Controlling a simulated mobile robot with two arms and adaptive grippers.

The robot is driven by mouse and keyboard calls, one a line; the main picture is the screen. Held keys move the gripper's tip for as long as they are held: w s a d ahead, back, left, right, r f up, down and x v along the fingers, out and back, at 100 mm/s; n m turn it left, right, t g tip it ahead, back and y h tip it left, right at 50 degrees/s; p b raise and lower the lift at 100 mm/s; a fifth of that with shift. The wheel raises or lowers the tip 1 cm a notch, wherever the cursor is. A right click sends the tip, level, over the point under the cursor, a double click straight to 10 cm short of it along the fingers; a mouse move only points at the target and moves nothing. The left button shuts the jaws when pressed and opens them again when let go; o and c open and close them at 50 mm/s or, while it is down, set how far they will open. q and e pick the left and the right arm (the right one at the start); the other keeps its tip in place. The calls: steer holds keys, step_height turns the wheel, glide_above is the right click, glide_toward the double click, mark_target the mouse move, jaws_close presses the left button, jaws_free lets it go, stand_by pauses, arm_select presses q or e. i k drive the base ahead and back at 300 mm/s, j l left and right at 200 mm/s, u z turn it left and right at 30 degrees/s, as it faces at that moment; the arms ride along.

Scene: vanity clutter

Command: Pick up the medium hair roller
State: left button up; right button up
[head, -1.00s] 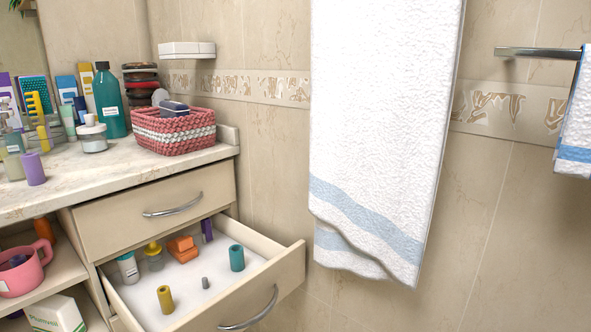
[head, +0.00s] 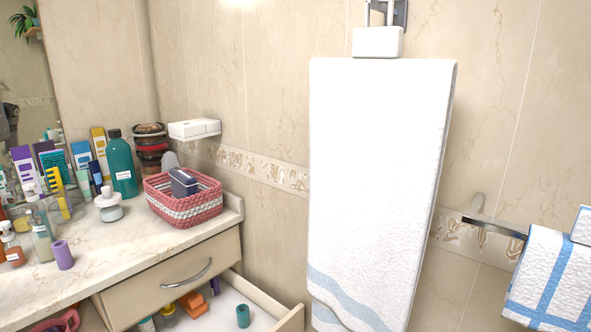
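Several roller-like cylinders show, and I cannot tell which is the medium hair roller. A teal hollow cylinder (head: 243,316) stands in the open drawer, low in the head view. A purple cylinder (head: 63,255) stands on the counter near its front edge. A small purple item (head: 214,286) is at the back of the drawer. The front of the drawer is cut off by the bottom of the view. Neither of my grippers is in view.
The marble counter (head: 140,250) holds a pink and white basket (head: 185,215), a teal bottle (head: 122,165), a white jar (head: 109,207) and several small bottles. An orange item (head: 193,303) lies in the drawer. A white towel (head: 380,170) hangs at the centre; a blue-striped towel (head: 550,275) hangs right.

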mark_target(61, 252)
steer(key=u, duration=1.35)
